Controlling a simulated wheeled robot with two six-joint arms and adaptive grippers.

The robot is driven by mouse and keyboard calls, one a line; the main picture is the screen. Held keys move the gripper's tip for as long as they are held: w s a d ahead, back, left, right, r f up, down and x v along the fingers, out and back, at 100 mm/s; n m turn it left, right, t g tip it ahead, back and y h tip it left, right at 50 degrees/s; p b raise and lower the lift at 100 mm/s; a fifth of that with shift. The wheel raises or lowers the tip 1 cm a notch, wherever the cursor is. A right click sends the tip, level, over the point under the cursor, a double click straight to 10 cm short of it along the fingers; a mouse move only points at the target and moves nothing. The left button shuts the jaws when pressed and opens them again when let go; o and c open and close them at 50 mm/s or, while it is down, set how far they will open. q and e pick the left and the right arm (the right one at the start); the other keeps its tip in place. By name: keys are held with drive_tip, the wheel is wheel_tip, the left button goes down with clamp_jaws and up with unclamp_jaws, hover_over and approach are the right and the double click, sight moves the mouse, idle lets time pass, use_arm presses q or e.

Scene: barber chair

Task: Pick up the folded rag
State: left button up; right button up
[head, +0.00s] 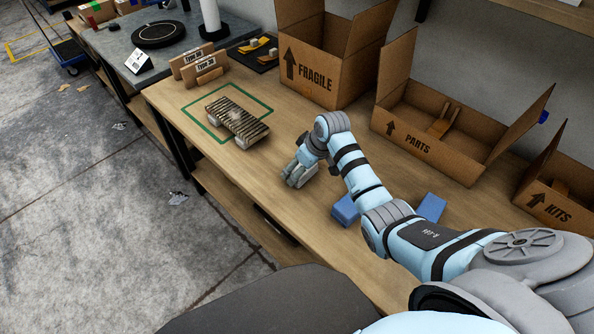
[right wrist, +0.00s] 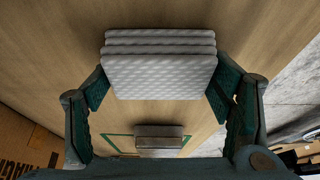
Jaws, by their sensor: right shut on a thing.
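The folded rag (right wrist: 160,72) is a pale grey, quilted stack of several layers, seen in the right wrist view. It sits between the two fingers of my right gripper (right wrist: 160,92), with the pads against its left and right sides. The gripper is shut on it. In the head view my right gripper (head: 299,175) is low over the front part of the workbench, and its fingers hide most of the rag. I cannot tell whether the rag touches the bench top. My left gripper is not in view.
A slatted block (head: 237,118) lies in a green outline (head: 194,121) left of my right gripper. Cardboard boxes marked FRAGILE (head: 325,77), PARTS (head: 418,147) and KITS (head: 553,212) stand behind. Blue blocks (head: 345,210) lie beside my right arm. A dark chair (head: 270,305) is in front.

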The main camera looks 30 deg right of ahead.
wheel_tip(320, 180, up, 20)
drive_tip(key=p, duration=0.5)
